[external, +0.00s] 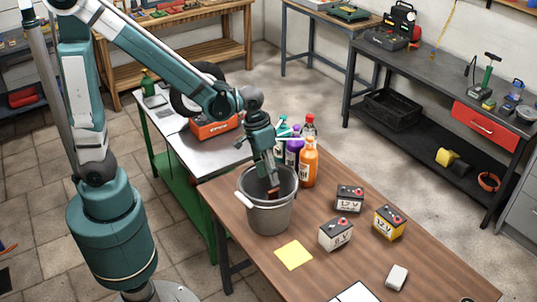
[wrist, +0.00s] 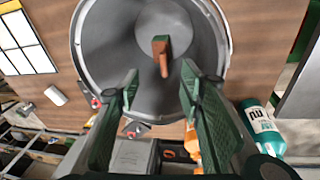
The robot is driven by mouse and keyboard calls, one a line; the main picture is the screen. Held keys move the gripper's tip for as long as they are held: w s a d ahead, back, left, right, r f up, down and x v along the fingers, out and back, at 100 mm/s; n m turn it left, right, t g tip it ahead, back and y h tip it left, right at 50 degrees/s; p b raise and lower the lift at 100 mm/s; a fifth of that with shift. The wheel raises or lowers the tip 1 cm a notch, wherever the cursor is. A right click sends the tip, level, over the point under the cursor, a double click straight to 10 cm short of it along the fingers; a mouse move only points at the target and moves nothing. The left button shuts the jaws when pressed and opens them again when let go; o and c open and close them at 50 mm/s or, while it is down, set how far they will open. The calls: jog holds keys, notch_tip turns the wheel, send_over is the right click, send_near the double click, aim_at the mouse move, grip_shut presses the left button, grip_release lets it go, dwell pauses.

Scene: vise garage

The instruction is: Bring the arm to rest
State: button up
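My gripper (external: 270,180) points down into the mouth of a grey bucket (external: 270,217) on the brown wooden table. In the wrist view my gripper (wrist: 158,82) is open, its two green fingers apart with nothing held between the tips. Below them the bucket (wrist: 104,45) shows its inner wall and floor. A small reddish-brown object (wrist: 162,50) lies inside the bucket, below the fingers and apart from them as far as I can tell. What it is cannot be made out.
Bottles, including an orange one (external: 309,163), stand close behind the bucket. Several batteries, such as the yellow one (external: 389,222), stand to the right. A yellow sheet (external: 293,255) lies in front. A white block (external: 397,277) lies near the front right.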

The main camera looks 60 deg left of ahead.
jog(key=s+a+r+t, duration=0.2)
jog(key=s+a+r, duration=0.2)
jog(key=a, duration=0.4)
jog(key=s+a+r+n+t+y+b, duration=0.1)
jog(key=s+a+r, duration=0.3)
jog(key=a, duration=0.5)
jog(key=s+a+r+t+b, duration=0.1)
jog(key=s+a+r, duration=0.3)
jog(key=a, duration=0.4)
jog(key=shift+a+r+t+y, duration=0.4)
jog(key=shift+r+t, duration=0.2)
jog(key=shift+t, duration=0.3)
